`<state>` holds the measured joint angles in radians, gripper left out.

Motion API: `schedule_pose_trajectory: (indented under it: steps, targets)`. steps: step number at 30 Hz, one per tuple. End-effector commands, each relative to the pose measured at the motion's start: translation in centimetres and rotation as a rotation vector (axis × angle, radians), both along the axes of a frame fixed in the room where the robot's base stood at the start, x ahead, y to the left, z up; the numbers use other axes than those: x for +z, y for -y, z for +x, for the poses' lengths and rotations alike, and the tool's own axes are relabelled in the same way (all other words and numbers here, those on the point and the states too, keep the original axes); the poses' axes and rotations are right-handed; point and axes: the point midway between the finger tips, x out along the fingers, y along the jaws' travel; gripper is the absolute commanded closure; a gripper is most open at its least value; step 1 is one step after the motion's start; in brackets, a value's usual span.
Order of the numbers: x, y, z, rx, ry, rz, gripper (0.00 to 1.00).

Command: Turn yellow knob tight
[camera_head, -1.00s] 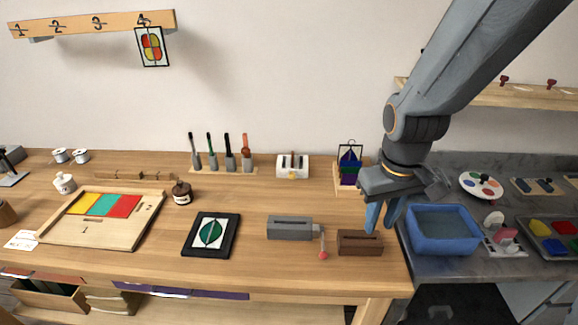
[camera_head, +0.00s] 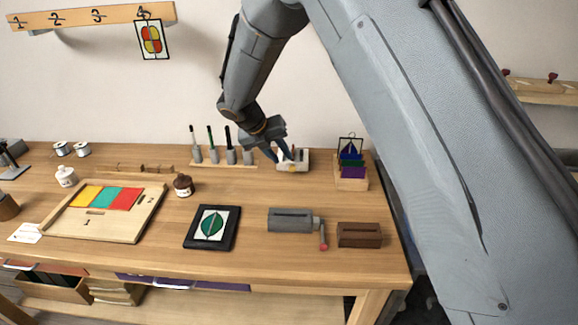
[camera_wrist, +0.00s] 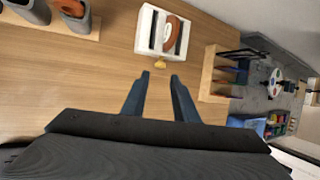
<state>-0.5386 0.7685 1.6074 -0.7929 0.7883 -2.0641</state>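The yellow knob (camera_wrist: 160,64) is a small piece on the near side of a white block (camera_wrist: 150,30). The block has slots on top, and an orange-brown oval piece (camera_wrist: 172,36) stands in it. In the head view the block (camera_head: 303,160) sits at the back of the wooden table, with the knob (camera_head: 292,169) low on its front. My gripper (camera_wrist: 160,77) is open and empty, its two fingertips a little short of the knob, which lies between their lines. In the head view my gripper (camera_head: 281,156) partly covers the block's left side.
A rack of upright tools (camera_head: 212,160) stands just left of the block, partly behind my gripper. A wooden stand with coloured pieces (camera_head: 352,184) is to the right. A grey box with a red-tipped lever (camera_head: 290,220) and a brown box (camera_head: 359,235) sit in front. The tabletop between is clear.

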Motion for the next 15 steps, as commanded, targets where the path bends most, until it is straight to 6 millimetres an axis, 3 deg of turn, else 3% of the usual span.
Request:
schedule_pose_trajectory:
  steps: [15]
  targets:
    - [-5.7,2.4,2.4,0.004,-0.003,-0.003,0.73]
